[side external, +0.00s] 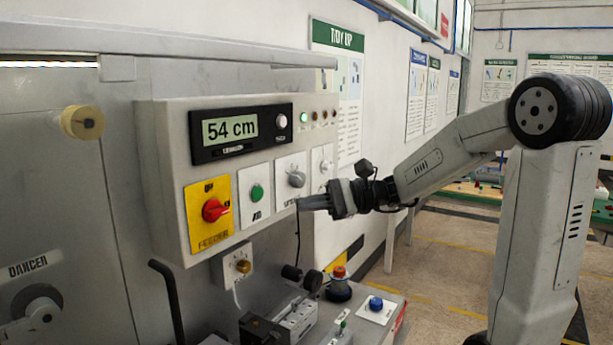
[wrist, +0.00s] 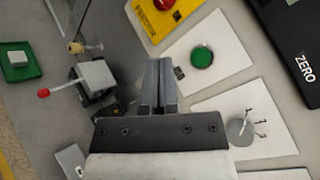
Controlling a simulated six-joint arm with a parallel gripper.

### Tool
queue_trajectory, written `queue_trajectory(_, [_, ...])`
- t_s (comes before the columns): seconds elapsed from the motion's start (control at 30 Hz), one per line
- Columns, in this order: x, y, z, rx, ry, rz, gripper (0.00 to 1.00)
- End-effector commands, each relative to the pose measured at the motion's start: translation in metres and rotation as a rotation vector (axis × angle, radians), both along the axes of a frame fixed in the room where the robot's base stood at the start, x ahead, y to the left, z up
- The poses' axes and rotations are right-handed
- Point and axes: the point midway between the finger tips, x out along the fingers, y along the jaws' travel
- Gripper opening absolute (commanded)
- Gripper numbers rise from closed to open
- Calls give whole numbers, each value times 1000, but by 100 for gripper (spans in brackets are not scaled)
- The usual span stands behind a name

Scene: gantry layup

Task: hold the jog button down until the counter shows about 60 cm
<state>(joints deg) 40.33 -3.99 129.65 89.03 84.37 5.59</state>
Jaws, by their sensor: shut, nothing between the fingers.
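The counter display (side external: 230,129) on the control panel reads "54 cm". The green jog button (side external: 256,193) sits on a white plate marked "JOG" below it; it also shows in the wrist view (wrist: 202,57). My gripper (side external: 301,203) is shut and empty, with its fingers pointing toward the panel. In the side view its tips are to the right of the green button, below a grey knob. In the wrist view the shut fingertips (wrist: 158,64) appear beside the button, not over it. I see no contact with the button.
A red rotary switch (side external: 214,210) on a yellow plate marked "FEEDER" is left of the button. A grey knob (side external: 296,179) is to its right. Below are a socket box (side external: 238,266) with a cable, a black-and-red object (side external: 339,284) and a blue button (side external: 375,303) on the bench.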

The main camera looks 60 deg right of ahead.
Motion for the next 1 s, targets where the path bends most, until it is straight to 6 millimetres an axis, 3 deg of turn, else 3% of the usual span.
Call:
queue_trajectory(0.2, [-16, 1, 0, -1, -1, 0, 0])
queue_trajectory(0.53, [-15, 1, 0, 0, 0, 1, 0])
queue_trajectory(1.0, [9, 1, 0, 1, 1, 3, 0])
